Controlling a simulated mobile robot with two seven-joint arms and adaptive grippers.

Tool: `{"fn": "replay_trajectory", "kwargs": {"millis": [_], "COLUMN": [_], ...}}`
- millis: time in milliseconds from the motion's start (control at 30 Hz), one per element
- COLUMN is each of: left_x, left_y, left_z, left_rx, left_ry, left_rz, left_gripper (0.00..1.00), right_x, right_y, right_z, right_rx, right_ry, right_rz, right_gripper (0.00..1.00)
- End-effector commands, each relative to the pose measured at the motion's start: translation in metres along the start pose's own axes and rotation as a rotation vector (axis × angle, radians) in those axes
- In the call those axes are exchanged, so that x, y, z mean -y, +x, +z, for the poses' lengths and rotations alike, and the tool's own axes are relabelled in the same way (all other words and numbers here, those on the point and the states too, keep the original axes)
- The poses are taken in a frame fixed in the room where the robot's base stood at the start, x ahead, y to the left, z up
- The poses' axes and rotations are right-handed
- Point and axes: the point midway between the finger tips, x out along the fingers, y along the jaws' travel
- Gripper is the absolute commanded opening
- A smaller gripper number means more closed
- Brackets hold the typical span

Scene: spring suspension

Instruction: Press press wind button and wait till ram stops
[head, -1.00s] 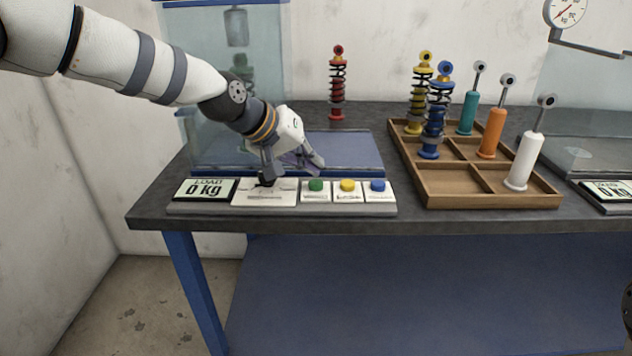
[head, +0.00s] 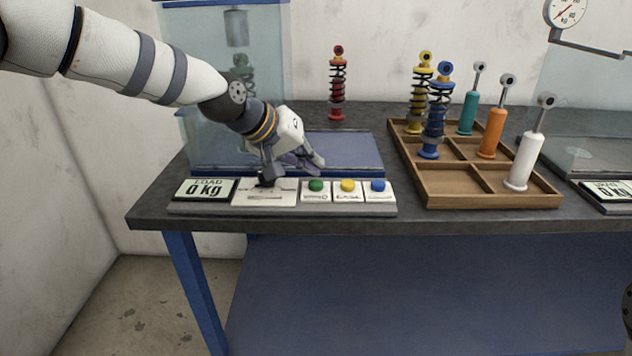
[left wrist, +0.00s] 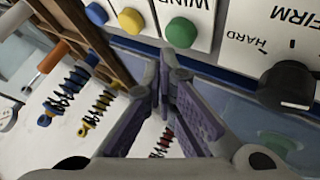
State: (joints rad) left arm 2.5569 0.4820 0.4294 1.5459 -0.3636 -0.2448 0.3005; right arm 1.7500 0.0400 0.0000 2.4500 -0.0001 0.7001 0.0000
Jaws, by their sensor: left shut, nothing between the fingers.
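The green button (head: 316,186) sits on a white plate in the control row; the plate's label reads WIND upside down in the left wrist view, where the green button (left wrist: 181,30) shows just beyond my fingertips. My left gripper (head: 313,164) is shut and empty, just behind and above the button. In the left wrist view its fingertips (left wrist: 164,80) meet; a small gap seems to lie between them and the button. The grey ram (head: 237,28) hangs in the glass case above a green spring (head: 242,72), partly hidden by my arm. My right gripper is not in view.
A yellow button (head: 347,186) and a blue button (head: 378,186) stand right of the green one. A black knob (left wrist: 288,85) is close beside my fingers. The load display (head: 205,189) reads 0 kg. A wooden tray (head: 480,203) with dampers and springs stands to the right.

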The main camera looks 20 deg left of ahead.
Motion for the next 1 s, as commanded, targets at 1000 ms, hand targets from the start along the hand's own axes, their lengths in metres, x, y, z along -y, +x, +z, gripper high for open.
{"fn": "replay_trajectory", "kwargs": {"millis": [1000], "left_x": [0.0070], "left_y": [0.0095], "left_z": [0.0070], "left_rx": [0.001], "left_ry": [0.000], "left_rz": [0.000], "left_gripper": [0.00], "right_x": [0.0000], "right_y": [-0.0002], "right_z": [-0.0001], "right_rx": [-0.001], "right_ry": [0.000], "right_rz": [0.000], "right_gripper": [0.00]}}
